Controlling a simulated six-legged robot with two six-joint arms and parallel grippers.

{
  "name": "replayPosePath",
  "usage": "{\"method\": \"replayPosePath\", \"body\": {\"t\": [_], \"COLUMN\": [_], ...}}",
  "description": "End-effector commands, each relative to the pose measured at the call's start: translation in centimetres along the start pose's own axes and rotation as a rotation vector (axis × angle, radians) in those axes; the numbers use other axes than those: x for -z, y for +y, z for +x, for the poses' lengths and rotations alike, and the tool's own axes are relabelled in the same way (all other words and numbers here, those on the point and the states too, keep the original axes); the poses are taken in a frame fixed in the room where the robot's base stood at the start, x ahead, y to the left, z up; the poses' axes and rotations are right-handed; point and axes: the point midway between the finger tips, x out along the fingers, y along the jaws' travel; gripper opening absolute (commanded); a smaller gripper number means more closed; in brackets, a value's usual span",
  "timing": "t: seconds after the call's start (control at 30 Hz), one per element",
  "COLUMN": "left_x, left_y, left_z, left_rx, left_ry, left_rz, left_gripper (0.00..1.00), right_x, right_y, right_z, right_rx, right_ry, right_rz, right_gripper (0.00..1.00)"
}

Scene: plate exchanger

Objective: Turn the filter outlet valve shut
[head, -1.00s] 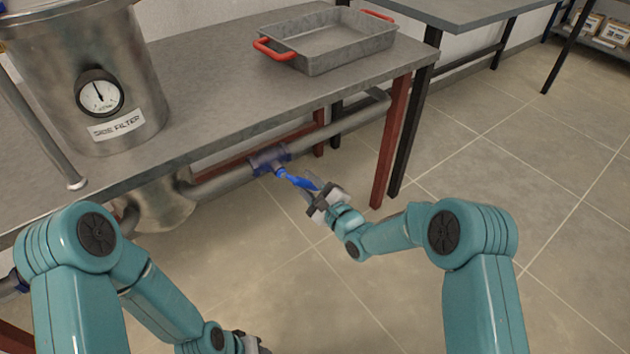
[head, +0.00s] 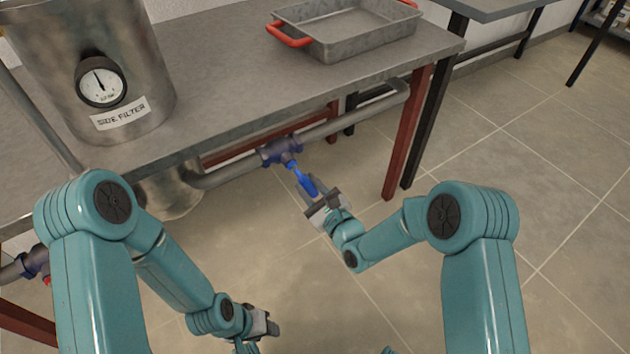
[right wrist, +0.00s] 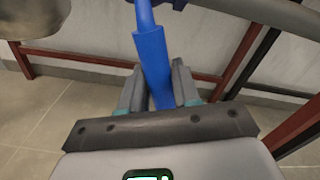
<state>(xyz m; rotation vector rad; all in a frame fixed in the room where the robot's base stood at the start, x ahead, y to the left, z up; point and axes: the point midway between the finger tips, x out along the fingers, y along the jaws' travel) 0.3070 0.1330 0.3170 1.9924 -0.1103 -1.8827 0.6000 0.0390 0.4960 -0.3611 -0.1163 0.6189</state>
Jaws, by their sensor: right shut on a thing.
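The filter outlet valve has a dark blue body (head: 281,150) on the grey pipe under the bench's front edge. Its bright blue lever (head: 302,179) points away from the pipe, down and to the right in the head view. My right gripper (head: 314,193) is shut on the lever's outer end. In the right wrist view the lever (right wrist: 152,60) runs up from between the two fingers (right wrist: 158,92). My left gripper (head: 264,325) hangs low at the bottom of the head view, away from the valve, and its jaw opening is unclear.
The bench (head: 225,85) carries the side filter vessel (head: 150,60) with a gauge (head: 101,83), and a metal tray (head: 350,35) with red handles. A red bench leg (head: 407,140) stands right of my right gripper. Another valve (head: 35,262) is at far left. The floor in front is clear.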

Motion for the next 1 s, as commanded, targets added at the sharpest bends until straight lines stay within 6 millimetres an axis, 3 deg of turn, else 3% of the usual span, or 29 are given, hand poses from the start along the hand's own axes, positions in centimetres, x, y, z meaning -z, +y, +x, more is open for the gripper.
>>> {"method": "replayPosePath", "body": {"t": [0.1, 0.5, 1.0], "left_x": [0.1, 0.3, 0.2], "left_y": [-0.1, -0.1, -0.1], "left_z": [0.2, 0.3, 0.3], "left_rx": [0.000, 0.000, 0.000], "left_ry": [0.004, 0.009, 0.008], "left_rz": [0.001, 0.002, 0.002], "left_gripper": [0.43, 0.43, 0.43], "right_x": [-0.1, -0.5, -0.7], "right_y": [1.3, 3.1, 3.6], "right_z": [0.0, 0.1, 0.2], "right_rx": [-0.009, -0.009, -0.011], "right_ry": [-0.002, -0.002, -0.001], "right_rz": [0.097, 0.329, 0.391], "right_gripper": [0.00, 0.00, 0.00]}}
